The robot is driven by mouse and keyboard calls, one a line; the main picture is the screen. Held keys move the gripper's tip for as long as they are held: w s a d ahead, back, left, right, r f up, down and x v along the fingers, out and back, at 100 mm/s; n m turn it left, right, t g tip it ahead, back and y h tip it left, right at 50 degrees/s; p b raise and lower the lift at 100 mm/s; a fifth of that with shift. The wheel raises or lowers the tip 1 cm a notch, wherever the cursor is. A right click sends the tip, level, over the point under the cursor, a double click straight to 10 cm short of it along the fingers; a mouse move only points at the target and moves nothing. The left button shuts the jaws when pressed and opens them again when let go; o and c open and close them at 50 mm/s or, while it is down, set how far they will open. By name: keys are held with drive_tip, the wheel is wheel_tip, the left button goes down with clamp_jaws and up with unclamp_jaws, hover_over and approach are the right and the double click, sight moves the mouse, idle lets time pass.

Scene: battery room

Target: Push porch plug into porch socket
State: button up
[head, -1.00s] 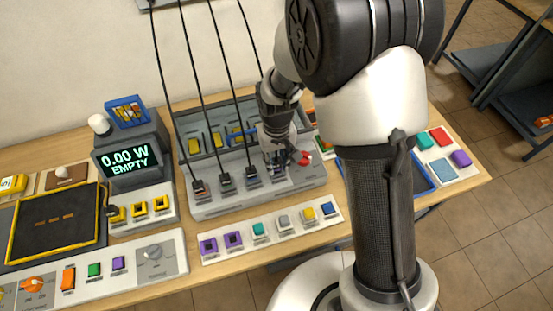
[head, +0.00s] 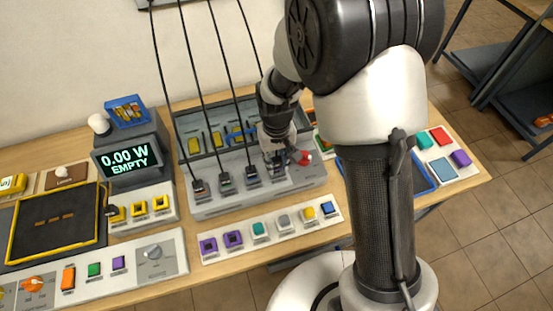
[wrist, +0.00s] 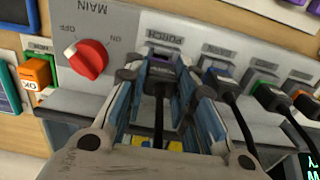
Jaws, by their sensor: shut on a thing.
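The porch plug (wrist: 160,73) is a dark plug with a black cable, held between my gripper's fingers in the wrist view. My gripper (wrist: 160,84) is shut on it, with blue-lined fingers on both sides. The porch socket (wrist: 161,53), with a purple rim, sits under the PORCH label on the grey panel, directly ahead of the plug. The plug's front is close to the socket; I cannot tell whether it is inside. In the head view my gripper (head: 277,161) is over the right part of the panel, and the plug is largely hidden there.
The red MAIN knob (wrist: 87,58) is close beside my gripper. On its other side several plugs with black cables, such as one neighbouring plug (wrist: 218,80), stand in the panel. A display (head: 126,159) reads 0.00 W EMPTY. A button strip (head: 272,229) lies in front.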

sight(277, 159)
drive_tip(key=shift+f+b, duration=0.45)
drive_tip(key=shift+f, duration=0.15)
drive_tip(key=o, duration=0.8)
drive_tip(key=shift+r+p, duration=4.15)
drive_tip(key=shift+r, duration=1.45)
